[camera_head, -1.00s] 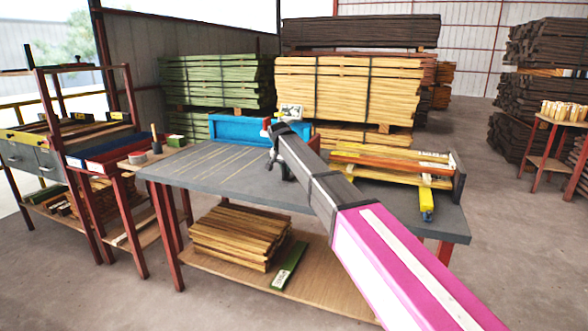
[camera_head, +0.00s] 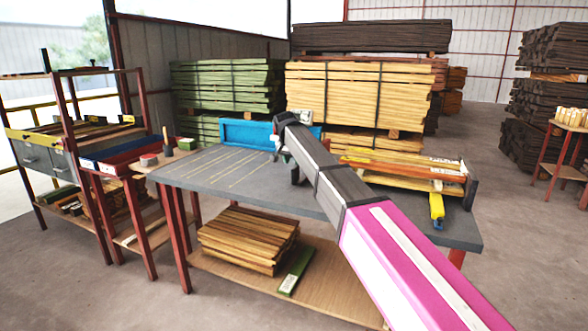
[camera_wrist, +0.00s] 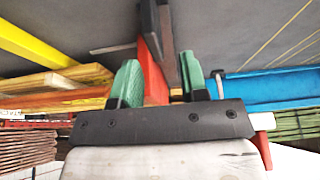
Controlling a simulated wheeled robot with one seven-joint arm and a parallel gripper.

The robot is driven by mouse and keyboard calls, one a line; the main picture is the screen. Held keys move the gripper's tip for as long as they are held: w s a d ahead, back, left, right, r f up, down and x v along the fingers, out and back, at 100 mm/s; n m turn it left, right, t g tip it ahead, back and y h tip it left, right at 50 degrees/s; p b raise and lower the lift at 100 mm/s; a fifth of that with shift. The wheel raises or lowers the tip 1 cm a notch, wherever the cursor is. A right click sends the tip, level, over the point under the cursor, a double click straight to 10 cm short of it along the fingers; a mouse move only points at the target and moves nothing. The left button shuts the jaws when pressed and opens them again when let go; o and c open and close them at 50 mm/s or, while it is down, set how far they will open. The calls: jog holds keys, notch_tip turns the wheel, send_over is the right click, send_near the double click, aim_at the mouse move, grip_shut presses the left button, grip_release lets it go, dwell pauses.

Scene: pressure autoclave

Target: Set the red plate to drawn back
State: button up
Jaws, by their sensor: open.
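A red plate (camera_wrist: 152,84) stands upright in the wrist view, between the two green fingertips of my gripper (camera_wrist: 168,82). A dark bar (camera_wrist: 155,28) and a narrow brown strip (camera_wrist: 172,76) are right beside it. My gripper is open, with one finger on each side of the red plate; I cannot tell whether either finger touches it. In the head view my gripper (camera_head: 281,152) is over the back of the grey worktable (camera_head: 215,178), and my arm hides most of the plate's surroundings.
A blue box (camera_head: 243,132) stands at the table's back edge, and it shows at right in the wrist view (camera_wrist: 275,88). Boards and a yellow bar (camera_head: 437,207) lie on the table's right side. The table's left part is clear.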

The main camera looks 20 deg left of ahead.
jog(key=shift+v, duration=2.2)
